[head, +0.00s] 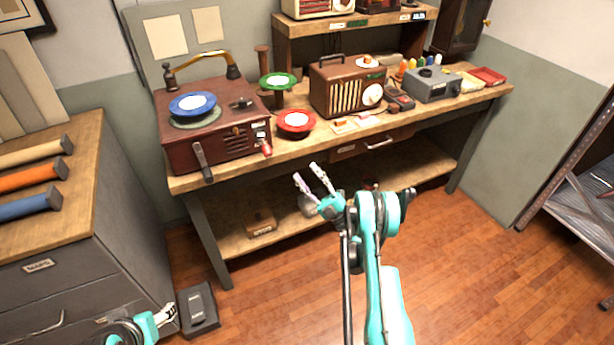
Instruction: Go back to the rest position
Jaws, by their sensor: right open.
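My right gripper (307,174) is open and empty. It is raised in front of the workbench (350,140), with its two fingers pointing up and left in the picture, and it appears apart from the bench's front edge. My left gripper (168,314) shows at the lower left, beside the grey drawer cabinet. Its pale fingers are small in the picture, so I cannot tell whether they are open or shut. I see nothing held there.
The bench carries a record player (215,140) with a blue disc, a red disc (296,122), a green disc (277,81) and a brown radio (345,88). A drawer cabinet (120,215) stands left. A dark pedal (198,309) lies on the floor. The right floor is clear.

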